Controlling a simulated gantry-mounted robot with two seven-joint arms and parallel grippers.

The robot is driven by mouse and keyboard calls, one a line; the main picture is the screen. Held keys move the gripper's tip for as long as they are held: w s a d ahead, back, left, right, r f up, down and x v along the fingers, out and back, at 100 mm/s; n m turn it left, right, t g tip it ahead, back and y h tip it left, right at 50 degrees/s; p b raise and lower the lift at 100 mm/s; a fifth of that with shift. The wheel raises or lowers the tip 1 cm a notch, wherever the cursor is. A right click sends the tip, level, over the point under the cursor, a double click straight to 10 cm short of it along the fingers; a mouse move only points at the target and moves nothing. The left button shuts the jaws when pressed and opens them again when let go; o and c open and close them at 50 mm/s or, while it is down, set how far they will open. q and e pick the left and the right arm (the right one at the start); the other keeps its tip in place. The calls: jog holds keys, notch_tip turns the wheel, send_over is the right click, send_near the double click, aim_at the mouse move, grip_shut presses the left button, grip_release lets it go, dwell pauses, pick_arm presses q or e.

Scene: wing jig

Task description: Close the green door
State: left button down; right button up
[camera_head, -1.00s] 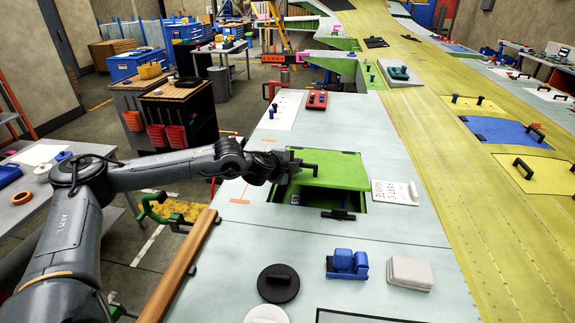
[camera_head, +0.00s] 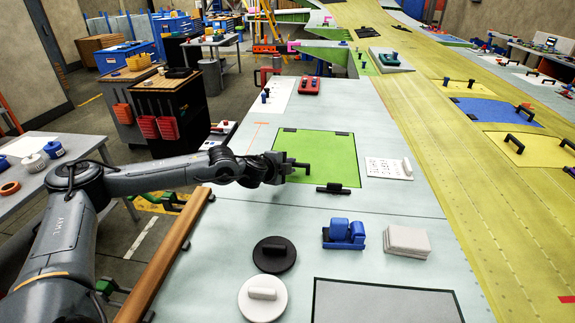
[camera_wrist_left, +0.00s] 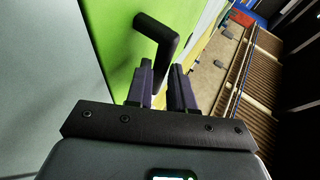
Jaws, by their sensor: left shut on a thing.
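The green door (camera_head: 330,150) lies flat in the pale wing panel and fills its opening, with no gap that I can make out. My left gripper (camera_head: 284,169) is at the door's left part, shut on the black door handle (camera_head: 303,166). In the left wrist view, the handle (camera_wrist_left: 166,32) rises from the green surface and its end is between the fingers of my left gripper (camera_wrist_left: 163,82). A black latch (camera_head: 333,188) sits at the door's near edge. My right gripper is not in view.
A white plate with a handle (camera_head: 389,168) lies right of the door. A black disc (camera_head: 274,254), a white disc (camera_head: 265,297), a blue block (camera_head: 344,233) and a pale stack (camera_head: 407,241) stand nearer. A wooden rail (camera_head: 168,262) runs along the left edge.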

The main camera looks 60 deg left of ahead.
pick_arm(q)
jog(key=shift+s+d+f, duration=0.1)
jog(key=shift+s+f, duration=0.05)
jog(key=shift+f, duration=0.5)
jog(key=shift+s+d+f, duration=0.1)
jog(key=shift+s+f, duration=0.05)
jog(key=shift+f, duration=0.45)
jog(key=c, duration=1.4)
grip_release()
jog(key=shift+o, duration=0.2)
jog(key=shift+r, duration=0.1)
jog(key=shift+d+r, duration=0.15)
jog(key=shift+r, duration=0.2)
jog(key=v, duration=0.5)
jog(key=r+p+v, duration=0.1)
jog(key=v, duration=0.4)
jog(key=shift+r, duration=0.2)
jog(key=shift+r, duration=0.1)
